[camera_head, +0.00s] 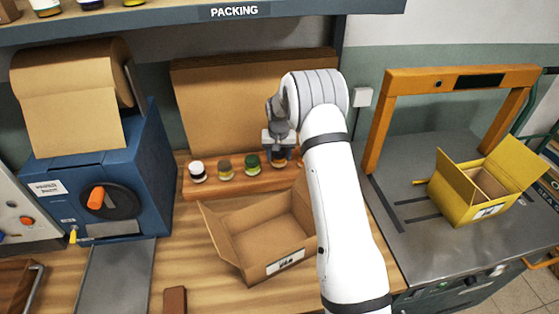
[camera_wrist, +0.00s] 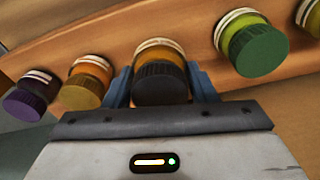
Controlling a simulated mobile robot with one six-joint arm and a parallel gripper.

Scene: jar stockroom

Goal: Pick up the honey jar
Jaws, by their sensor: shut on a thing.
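A jar with amber contents and a dark lid (camera_wrist: 160,82) stands between my gripper's two blue fingers in the wrist view. Its colour fits honey, but no readable label shows. My gripper (camera_head: 279,147) is shut on this jar from above, at the wooden rack (camera_head: 228,188) in the head view. There the jar (camera_head: 278,162) is mostly hidden by the gripper. In the wrist view a green-lidded jar (camera_wrist: 257,48) stands to its right.
An open cardboard box (camera_head: 262,228) lies in front of the rack on the wooden bench. A blue paper dispenser (camera_head: 140,175) stands at the left. A yellow box (camera_head: 462,195) sits on the metal table beside the orange frame (camera_head: 376,125). A shelf marked PACKING (camera_head: 235,12) hangs above.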

